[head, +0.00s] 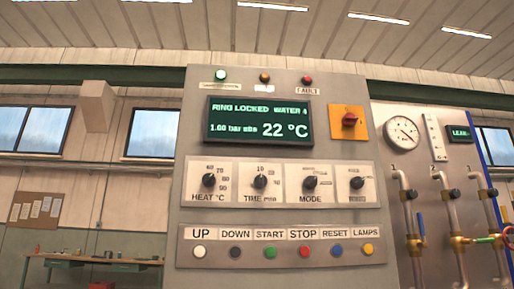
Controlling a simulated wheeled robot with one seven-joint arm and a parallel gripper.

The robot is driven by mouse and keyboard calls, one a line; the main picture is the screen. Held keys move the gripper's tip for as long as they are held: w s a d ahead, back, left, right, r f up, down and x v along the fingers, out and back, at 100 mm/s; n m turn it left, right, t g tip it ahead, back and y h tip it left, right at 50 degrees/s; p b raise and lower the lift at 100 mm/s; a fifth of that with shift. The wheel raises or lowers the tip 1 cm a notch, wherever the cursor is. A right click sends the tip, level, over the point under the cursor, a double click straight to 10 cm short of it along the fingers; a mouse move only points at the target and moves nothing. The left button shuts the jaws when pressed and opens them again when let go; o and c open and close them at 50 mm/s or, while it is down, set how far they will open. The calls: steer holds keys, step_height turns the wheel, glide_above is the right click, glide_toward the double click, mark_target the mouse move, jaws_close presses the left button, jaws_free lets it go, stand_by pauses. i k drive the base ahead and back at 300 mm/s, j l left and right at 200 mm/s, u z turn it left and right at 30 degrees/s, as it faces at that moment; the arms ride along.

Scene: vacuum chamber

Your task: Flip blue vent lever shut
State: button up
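A blue lever (421,224) shows at the right, on a brass valve fitting (421,242) of the leftmost grey pipe. The lever stands about upright, alongside the pipe. No label that names it as the vent can be read. My gripper is not in view.
A control panel (190,150) with a display (258,120), knobs and coloured buttons fills the middle. A pressure gauge (401,132) sits above the pipes. A red handle (485,240) is on the right. A workbench (90,262) stands at the far left.

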mark_target(421, 224)
steer(key=i+l+z, duration=0.25)
steer(key=z, duration=0.2)
steer(key=i+l+z, duration=0.15)
steer(key=z, duration=0.35)
steer(key=i+j, duration=0.05)
steer(key=i, duration=0.05)
